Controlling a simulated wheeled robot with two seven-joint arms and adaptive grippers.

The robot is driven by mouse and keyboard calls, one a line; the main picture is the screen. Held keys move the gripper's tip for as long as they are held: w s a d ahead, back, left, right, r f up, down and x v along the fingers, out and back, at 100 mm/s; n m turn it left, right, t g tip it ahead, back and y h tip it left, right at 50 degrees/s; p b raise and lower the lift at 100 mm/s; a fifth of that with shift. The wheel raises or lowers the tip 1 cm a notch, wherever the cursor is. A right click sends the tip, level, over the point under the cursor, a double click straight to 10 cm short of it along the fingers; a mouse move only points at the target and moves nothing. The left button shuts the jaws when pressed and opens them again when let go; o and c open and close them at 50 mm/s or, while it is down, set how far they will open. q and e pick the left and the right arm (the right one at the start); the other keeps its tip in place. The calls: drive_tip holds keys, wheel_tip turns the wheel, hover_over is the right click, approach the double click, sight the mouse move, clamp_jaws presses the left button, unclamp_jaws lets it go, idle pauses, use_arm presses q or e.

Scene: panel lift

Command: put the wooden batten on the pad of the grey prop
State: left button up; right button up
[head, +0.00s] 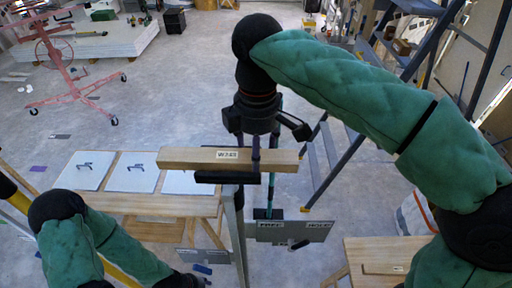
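The wooden batten (190,159), with a white label, lies level across the middle of the head view. A black pad (215,177) shows directly under it, above a grey upright (238,235) that appears to be the grey prop. The batten looks to rest on the pad, though the contact line is hard to see.
A wooden bench (130,201) with several pale panels stands at left. Labelled grey plates (318,230) lie near the floor. A blue stepladder (345,135) stands right. A pink stand (70,85) is far left.

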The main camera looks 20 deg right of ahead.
drive_tip(key=shift+s+f, duration=0.15)
drive_tip(key=shift+f, duration=0.6)
drive_tip(key=o, duration=1.4)
drive_tip(key=shift+r, duration=0.15)
drive_tip(key=shift+r, duration=0.55)
wheel_tip(320, 180, up, 12)
drive_tip(key=shift+r+p, duration=0.2)
drive_tip(key=shift+p, duration=0.7)
